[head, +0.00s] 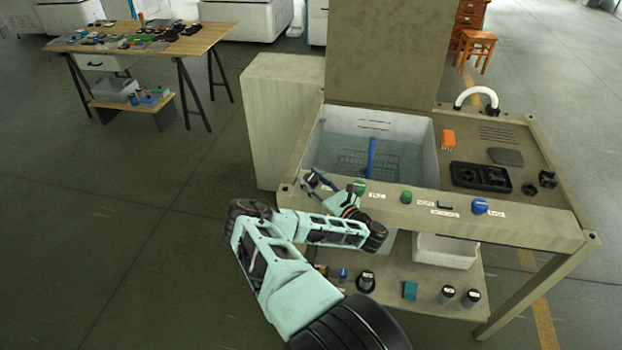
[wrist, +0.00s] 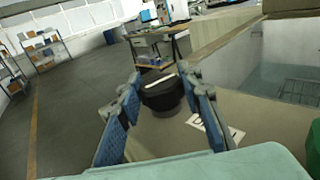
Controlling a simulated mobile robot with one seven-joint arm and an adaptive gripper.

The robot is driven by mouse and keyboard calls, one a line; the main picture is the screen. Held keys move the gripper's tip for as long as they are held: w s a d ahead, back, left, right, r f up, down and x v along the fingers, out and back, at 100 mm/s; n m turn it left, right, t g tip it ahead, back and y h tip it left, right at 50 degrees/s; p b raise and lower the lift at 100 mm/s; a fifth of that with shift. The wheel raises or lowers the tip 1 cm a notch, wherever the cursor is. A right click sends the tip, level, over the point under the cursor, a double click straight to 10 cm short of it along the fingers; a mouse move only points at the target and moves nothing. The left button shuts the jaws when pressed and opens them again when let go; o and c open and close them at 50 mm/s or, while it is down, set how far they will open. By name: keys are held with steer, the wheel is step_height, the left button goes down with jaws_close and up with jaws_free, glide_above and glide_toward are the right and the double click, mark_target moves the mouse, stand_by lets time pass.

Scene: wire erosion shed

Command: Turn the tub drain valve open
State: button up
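A black round knob (wrist: 163,93) with a white line across its top sits on the front ledge of the tub bench in the wrist view. A white label starting with "D" (wrist: 215,131) lies beside it, partly hidden by a finger. My gripper (wrist: 160,84) is open, with one blue-padded finger on each side of the knob. The fingertips are close to its sides; I cannot tell if they touch. The tub (head: 425,150) holds water behind the ledge.
An orange item (head: 448,139) and a black tray (head: 480,177) lie on the bench top. A tall panel (head: 388,50) rises behind the tub.

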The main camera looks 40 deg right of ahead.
mark_target(310, 177)
steer(key=o, duration=0.5)
step_height(310, 177, up, 10)
steer(key=shift+r, duration=0.1)
steer(key=shift+w, duration=0.1)
stand_by(0.3)
